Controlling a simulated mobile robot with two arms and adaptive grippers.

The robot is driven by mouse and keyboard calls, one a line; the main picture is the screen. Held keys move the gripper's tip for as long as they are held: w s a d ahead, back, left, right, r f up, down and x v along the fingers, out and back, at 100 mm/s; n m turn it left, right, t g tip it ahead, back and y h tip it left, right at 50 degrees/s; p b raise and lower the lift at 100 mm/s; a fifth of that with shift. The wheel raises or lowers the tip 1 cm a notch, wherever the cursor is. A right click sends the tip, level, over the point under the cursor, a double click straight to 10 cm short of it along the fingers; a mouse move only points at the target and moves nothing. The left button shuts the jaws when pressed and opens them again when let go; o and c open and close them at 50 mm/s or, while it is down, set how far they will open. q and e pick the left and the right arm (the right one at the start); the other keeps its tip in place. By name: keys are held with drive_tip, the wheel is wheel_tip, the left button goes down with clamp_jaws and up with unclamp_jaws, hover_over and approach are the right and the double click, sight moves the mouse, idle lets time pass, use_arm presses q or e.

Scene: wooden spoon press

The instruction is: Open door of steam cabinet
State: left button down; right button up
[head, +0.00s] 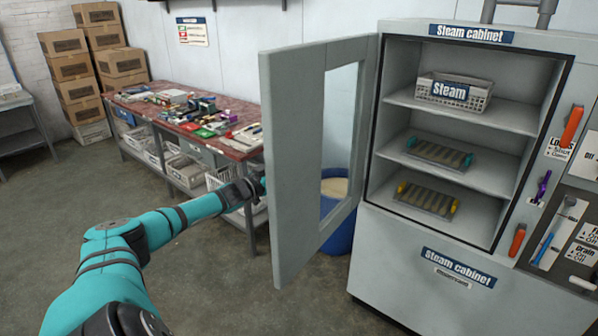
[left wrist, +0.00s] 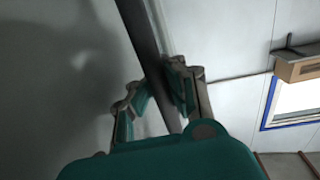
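The steam cabinet (head: 430,255) stands at the right with its shelves exposed. Its grey door (head: 295,150), with a glass window, is swung wide open and juts out toward me from the cabinet's left side. My left gripper (head: 258,186) is at the door's free edge, its fingertips partly hidden by the door. In the left wrist view, the door's dark edge (left wrist: 143,45) runs between the two fingers of my left gripper (left wrist: 163,92), which look closed onto it. My right gripper is in neither view.
On the cabinet shelves are a basket labelled Steam (head: 455,93) and two slatted racks (head: 438,154). A blue barrel (head: 342,238) stands behind the door. A cluttered workbench (head: 190,120) is at the back left, with stacked boxes (head: 70,68) beyond. The floor left of the door is clear.

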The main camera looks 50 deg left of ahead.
use_arm(q)
drive_tip(key=c, duration=2)
unclamp_jaws()
drive_tip(key=shift+s+f, duration=0.15)
drive_tip(key=shift+f, duration=0.35)
drive_tip(key=shift+o, duration=1.2)
drive_tip(key=shift+s+a+r, duration=0.1)
drive_tip(key=shift+s+r, duration=0.05)
drive_tip(key=shift+s, duration=0.1)
drive_tip(key=o, duration=0.4)
drive_tip(key=shift+s+a+r, duration=0.2)
drive_tip(key=shift+s+r, duration=0.1)
drive_tip(key=shift+s, duration=0.2)
drive_tip(key=shift+o, duration=0.6)
drive_tip(key=shift+w, duration=0.1)
drive_tip(key=shift+w+d, duration=0.25)
drive_tip(key=shift+w, duration=0.15)
drive_tip(key=s, duration=1.2)
drive_tip(key=shift+s, duration=0.15)
drive_tip(key=shift+d, duration=0.1)
